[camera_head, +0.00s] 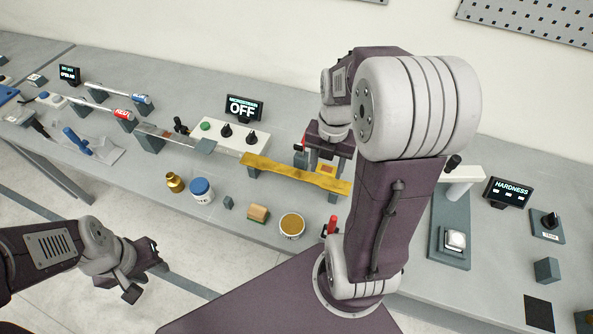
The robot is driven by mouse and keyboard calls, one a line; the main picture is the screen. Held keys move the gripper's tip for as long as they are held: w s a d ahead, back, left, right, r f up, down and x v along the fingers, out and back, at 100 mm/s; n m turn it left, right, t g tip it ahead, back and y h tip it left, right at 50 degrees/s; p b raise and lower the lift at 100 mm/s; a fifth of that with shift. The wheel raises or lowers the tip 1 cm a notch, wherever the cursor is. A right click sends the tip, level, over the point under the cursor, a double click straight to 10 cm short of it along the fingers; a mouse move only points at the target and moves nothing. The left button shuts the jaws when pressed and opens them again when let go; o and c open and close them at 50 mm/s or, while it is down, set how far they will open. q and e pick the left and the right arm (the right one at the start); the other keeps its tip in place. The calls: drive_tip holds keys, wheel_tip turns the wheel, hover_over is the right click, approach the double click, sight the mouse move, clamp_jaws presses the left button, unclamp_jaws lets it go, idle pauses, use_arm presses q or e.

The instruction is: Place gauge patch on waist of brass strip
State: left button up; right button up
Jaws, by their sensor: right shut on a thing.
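The brass strip (285,172) lies across two grey supports near the middle of the bench, narrower along its middle. My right gripper (326,160) is over the right part of the strip, pointing down, and is shut on a small tan-orange patch, the gauge patch (327,169). The patch appears at or just above the strip; I cannot tell whether they touch. My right arm hides part of the area behind and right of the strip. My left gripper (146,272) is open and empty, off the bench front at lower left.
A control box with knobs and an "OFF" display (243,108) stands behind the strip. A brass weight (175,182), a blue-lidded jar (201,190), a wooden block (258,213) and an open round tin (292,225) stand in front. A hardness tester (452,240) is at right.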

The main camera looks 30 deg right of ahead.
drive_tip(key=p, duration=0.1)
hover_over(293, 174)
wheel_tip(293, 174, down, 7)
drive_tip(key=shift+d, duration=0.1)
wheel_tip(293, 174, down, 4)
drive_tip(key=shift+r, duration=0.1)
use_arm(q)
drive_tip(key=shift+r, duration=0.8)
